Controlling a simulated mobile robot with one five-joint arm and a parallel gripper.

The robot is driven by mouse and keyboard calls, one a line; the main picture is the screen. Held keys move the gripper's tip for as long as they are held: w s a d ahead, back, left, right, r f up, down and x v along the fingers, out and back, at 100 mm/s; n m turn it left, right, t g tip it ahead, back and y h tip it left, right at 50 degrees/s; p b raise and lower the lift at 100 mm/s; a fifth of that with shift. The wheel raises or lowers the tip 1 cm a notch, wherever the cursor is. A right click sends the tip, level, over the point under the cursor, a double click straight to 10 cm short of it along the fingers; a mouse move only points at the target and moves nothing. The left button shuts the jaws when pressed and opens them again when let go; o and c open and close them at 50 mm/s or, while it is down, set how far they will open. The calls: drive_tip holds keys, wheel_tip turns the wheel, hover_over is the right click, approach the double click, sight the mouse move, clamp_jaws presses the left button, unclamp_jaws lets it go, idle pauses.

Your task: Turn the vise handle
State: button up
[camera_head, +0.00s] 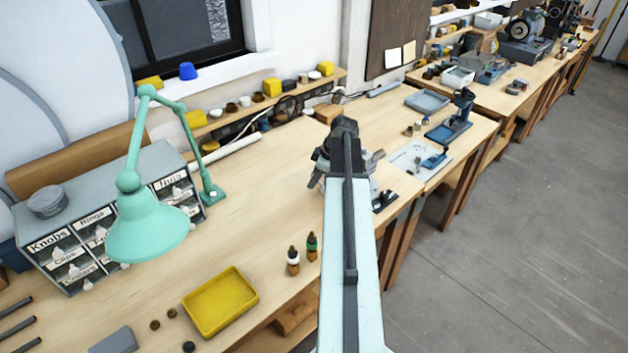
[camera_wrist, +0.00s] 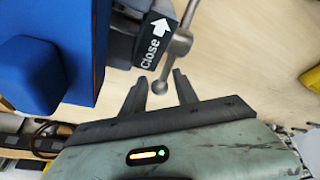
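In the wrist view, the vise handle (camera_wrist: 170,66) is a grey metal bar through a round hub, with a ball at its lower end. A dark label (camera_wrist: 152,50) beside it reads "Close" with an arrow. My gripper (camera_wrist: 159,80) is open, with its two dark fingers either side of the ball end in the picture. I cannot tell whether they touch it or how deep it sits between them. In the head view, my arm covers most of the spot where my gripper reaches over the bench, and the handle cannot be made out there.
A large blue block (camera_wrist: 28,78) stands close on the left in the wrist view. In the head view, a green lamp (camera_head: 148,228), a yellow tray (camera_head: 220,303) and two small bottles (camera_head: 301,256) stand on the bench left of my arm. Bare wood lies between lamp and arm.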

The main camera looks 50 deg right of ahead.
clamp_jaws()
idle(1.2)
